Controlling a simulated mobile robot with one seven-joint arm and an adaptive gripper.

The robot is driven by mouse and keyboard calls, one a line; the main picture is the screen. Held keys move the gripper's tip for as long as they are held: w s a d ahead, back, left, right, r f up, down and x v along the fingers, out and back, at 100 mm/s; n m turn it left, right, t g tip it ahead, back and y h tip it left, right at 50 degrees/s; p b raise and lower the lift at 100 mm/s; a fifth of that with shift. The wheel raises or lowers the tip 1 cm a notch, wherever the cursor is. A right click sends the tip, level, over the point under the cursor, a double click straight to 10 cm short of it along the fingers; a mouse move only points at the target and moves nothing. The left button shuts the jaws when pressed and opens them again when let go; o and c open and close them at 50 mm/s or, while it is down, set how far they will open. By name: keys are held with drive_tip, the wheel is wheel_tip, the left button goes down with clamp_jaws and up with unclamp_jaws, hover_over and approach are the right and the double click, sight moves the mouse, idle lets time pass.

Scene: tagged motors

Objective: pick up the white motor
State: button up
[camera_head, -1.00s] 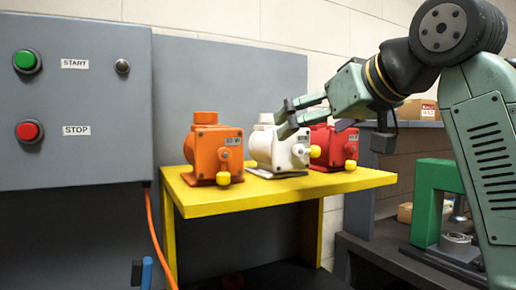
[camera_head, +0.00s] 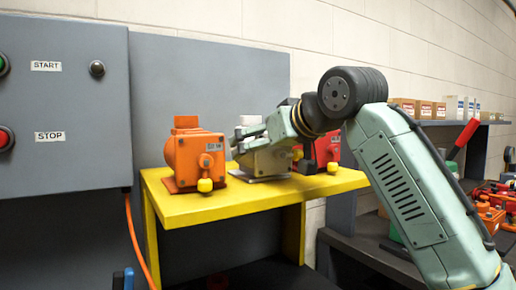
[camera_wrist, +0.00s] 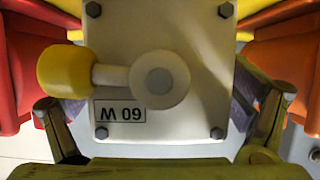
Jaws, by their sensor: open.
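The white motor (camera_head: 249,120) stands on the yellow shelf (camera_head: 215,205), between an orange motor (camera_head: 193,157) and a red motor (camera_head: 326,146). My gripper (camera_head: 262,150) is at the white motor in the head view and hides much of its body. The fingers of my gripper (camera_wrist: 157,108) are open, one on each side of the motor. A small gap shows at the left; contact at the right finger I cannot tell.
The orange and red motors stand close on either side of the white one. A grey control box (camera_head: 60,110) is at the left. Dark shelves (camera_head: 345,245) with boxes and red parts are at the right. The front of the yellow shelf is clear.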

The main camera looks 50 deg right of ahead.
drive_tip(key=shift+c, duration=0.2)
drive_tip(key=c, duration=1.9)
drive_tip(key=shift+w+r, duration=0.1)
drive_tip(key=shift+r, duration=0.05)
wheel_tip(320, 180, up, 8)
drive_tip(key=p, duration=0.7)
drive_tip(key=shift+c, duration=0.5)
drive_tip(key=shift+r+p, duration=0.8)
drive_tip(key=shift+r, duration=0.2)
